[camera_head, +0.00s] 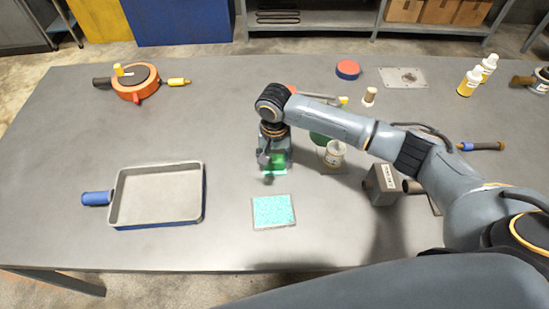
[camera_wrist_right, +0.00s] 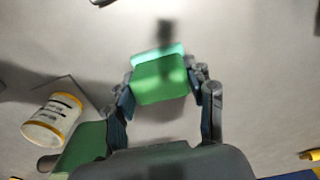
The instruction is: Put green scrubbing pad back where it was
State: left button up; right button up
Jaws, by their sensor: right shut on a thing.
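My right gripper (camera_head: 275,157) points down over the middle of the table. It is shut on the green scrubbing pad (camera_head: 279,164), whose lower part shows below the fingers. In the right wrist view the pad (camera_wrist_right: 160,80) is held between the two fingers of the gripper (camera_wrist_right: 163,88). A lighter teal strip (camera_wrist_right: 158,50) shows along the pad's far edge; I cannot tell whether it is part of the pad or a patch on the table. Any gap under the pad is unclear. My left gripper is not in view.
A speckled turquoise pad (camera_head: 273,211) lies in front of the gripper. A metal tray (camera_head: 156,195) is at left, and a white jar (camera_head: 335,154) stands close right. A grey block (camera_head: 382,186) is further right. The table between tray and gripper is clear.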

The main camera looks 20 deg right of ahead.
aim_at(274, 158)
jog(key=o, duration=1.2)
jog(key=shift+f, duration=0.1)
notch_tip(274, 158, up, 12)
jog(key=shift+r+b, duration=0.2)
jog(key=shift+b, duration=0.55)
jog(key=shift+f, duration=0.1)
